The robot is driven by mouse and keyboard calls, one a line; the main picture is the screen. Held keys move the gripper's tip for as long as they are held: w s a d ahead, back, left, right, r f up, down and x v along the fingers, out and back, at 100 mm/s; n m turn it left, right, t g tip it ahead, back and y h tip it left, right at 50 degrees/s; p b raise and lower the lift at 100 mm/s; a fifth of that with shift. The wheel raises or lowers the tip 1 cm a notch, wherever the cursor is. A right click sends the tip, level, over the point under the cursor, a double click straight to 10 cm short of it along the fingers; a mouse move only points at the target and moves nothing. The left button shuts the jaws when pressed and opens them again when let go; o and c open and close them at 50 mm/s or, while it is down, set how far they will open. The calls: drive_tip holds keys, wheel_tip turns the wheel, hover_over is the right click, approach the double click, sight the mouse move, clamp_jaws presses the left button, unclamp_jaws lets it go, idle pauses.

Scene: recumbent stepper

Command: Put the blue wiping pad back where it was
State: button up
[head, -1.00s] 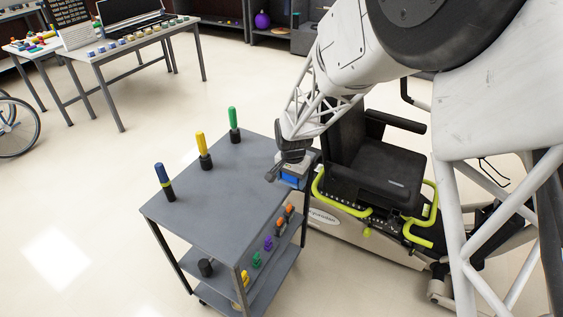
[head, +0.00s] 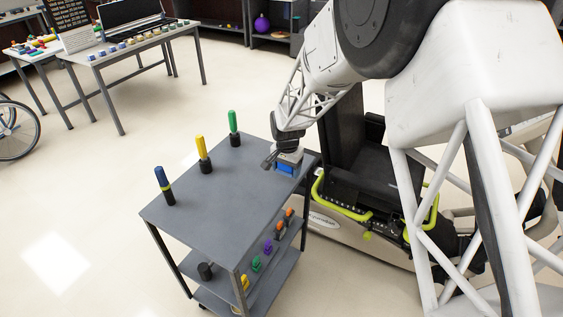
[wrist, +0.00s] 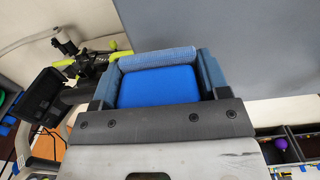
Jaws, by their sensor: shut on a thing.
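The blue wiping pad (wrist: 157,86) sits between the two fingers of my gripper (wrist: 157,75) in the wrist view, with a lighter blue textured strip along its far edge. In the head view my gripper (head: 283,158) is shut on the pad (head: 286,168) at the right side of the grey cart's top shelf (head: 225,195). The pad is close above the shelf or touching it; I cannot tell which. My gripper hides part of the pad.
Blue, yellow (head: 203,154) and green (head: 234,128) handled tools stand upright on the cart's left and back. Small coloured clips (head: 267,246) line the lower shelf. The recumbent stepper (head: 370,190) stands just right of the cart. The top's middle and front are clear.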

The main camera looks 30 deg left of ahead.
drive_tip(key=shift+w+a+f, duration=0.2)
drive_tip(key=shift+w+a, duration=1.25)
drive_tip(key=shift+w, duration=0.2)
drive_tip(key=shift+w+a+f, duration=0.2)
drive_tip(key=shift+w+a, duration=1.2)
drive_tip(key=shift+w, duration=0.25)
drive_tip(key=shift+f, duration=0.1)
drive_tip(key=shift+f, duration=1.75)
